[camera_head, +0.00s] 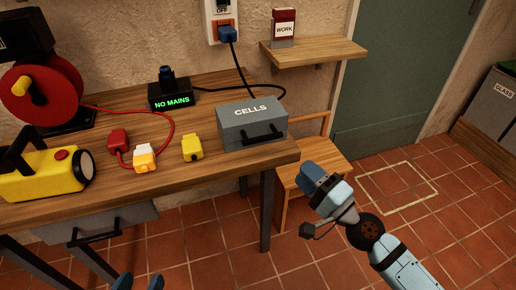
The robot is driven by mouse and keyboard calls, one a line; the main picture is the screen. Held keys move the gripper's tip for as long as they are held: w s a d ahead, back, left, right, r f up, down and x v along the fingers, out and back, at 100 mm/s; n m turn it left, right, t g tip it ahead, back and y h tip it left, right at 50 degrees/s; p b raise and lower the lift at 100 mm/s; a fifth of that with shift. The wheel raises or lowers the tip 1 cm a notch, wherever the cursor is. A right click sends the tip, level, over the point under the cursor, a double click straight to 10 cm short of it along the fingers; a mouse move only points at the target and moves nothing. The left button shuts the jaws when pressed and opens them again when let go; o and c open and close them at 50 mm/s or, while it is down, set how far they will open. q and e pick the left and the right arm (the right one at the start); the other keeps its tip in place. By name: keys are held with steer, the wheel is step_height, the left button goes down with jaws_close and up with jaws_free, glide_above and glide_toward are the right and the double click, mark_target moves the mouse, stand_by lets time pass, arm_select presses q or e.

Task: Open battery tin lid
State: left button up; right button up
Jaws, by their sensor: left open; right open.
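The battery tin (252,133) is a grey box marked CELLS. It stands at the right end of the wooden workbench. Its lid (240,109) looks shut, and a black handle (263,134) shows on its front. My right gripper (320,187) is open and apart from the tin, to its lower right, in front of the wooden chair. My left gripper (138,283) shows only as two blue fingertips at the bottom edge. They are spread apart, below the bench front and away from the tin. The rest of that gripper is out of frame.
A yellow block (192,148), an orange-and-white plug (145,157), a red connector (119,140) and a yellow lamp (45,172) are on the workbench (215,192). A NO MAINS box (170,95) stands behind. A chair (290,180) and a shelf (330,50) are at the right.

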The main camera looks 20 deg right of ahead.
steer(key=p, duration=0.3)
glide_toward(268, 138)
steer(key=w, duration=0.2)
arm_select(q)
steer(key=f, duration=0.1)
steer(key=s+a+f+g+y+p, duration=0.1)
steer(key=a+f+g+p, duration=0.1)
steer(key=shift+s+a+f+y, duration=0.1)
steer(key=shift+s+a+y, duration=0.05)
steer(key=shift+s+y, duration=0.2)
arm_select(e)
steer(key=x, duration=0.8)
steer(key=shift+w+a, duration=0.2)
steer(key=shift+a, duration=0.1)
jaws_close()
